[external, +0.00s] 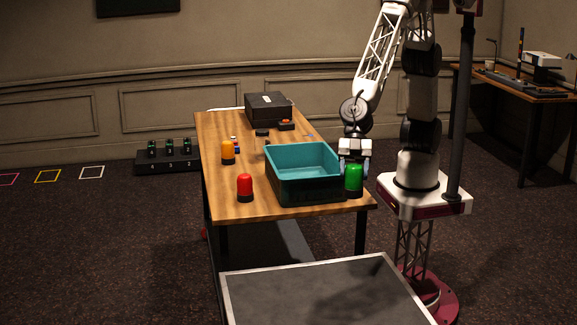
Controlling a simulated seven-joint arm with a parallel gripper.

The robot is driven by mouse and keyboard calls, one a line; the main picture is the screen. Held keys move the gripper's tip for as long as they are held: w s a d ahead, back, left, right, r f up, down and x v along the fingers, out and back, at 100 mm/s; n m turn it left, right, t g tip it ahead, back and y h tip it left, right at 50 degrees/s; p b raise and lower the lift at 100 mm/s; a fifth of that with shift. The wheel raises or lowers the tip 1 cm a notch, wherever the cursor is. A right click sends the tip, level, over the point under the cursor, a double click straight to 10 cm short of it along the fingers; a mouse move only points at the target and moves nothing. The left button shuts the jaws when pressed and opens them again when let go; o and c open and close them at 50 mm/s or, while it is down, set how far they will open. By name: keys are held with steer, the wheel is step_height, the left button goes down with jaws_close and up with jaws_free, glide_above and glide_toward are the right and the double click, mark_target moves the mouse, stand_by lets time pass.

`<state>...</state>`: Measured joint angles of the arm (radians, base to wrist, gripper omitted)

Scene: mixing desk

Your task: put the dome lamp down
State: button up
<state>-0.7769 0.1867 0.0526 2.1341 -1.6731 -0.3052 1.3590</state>
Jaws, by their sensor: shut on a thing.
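A green dome lamp (354,178) with a dark base is upright just right of the teal bin, near the table's right edge. My gripper (354,168) points down and is shut on the upper part of this lamp. I cannot tell whether the lamp's base touches the table or hangs slightly above it. A red dome lamp (245,186) stands at the near left of the table. An orange dome lamp (228,151) stands farther back by the left edge.
The teal bin (305,192) stands close left of my gripper. A black case (267,108) and small items lie at the table's back. The wooden table (270,211) has bare room along its front and left. A grey-topped platform (320,295) is nearer the camera.

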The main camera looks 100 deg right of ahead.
steer(key=s+a+n+g, duration=0.2)
steer(key=s+a, duration=0.6)
steer(key=a, duration=0.2)
step_height(320, 180, down, 24)
steer(key=shift+a+f, duration=0.15)
steer(key=shift+f, duration=0.1)
steer(key=shift+s, duration=0.1)
glide_above(370, 324)
steer(key=shift+s+d+f, duration=0.15)
steer(key=shift+f, duration=0.2)
steer(key=shift+s+d+f, duration=0.15)
steer(key=shift+f, duration=0.2)
steer(key=shift+a, duration=0.1)
stand_by(0.5)
steer(key=shift+w+a+f, duration=0.15)
steer(key=shift+f, duration=0.75)
steer(key=shift+w+a+f, duration=0.1)
steer(key=shift+f, duration=0.8)
steer(key=shift+f, duration=0.15)
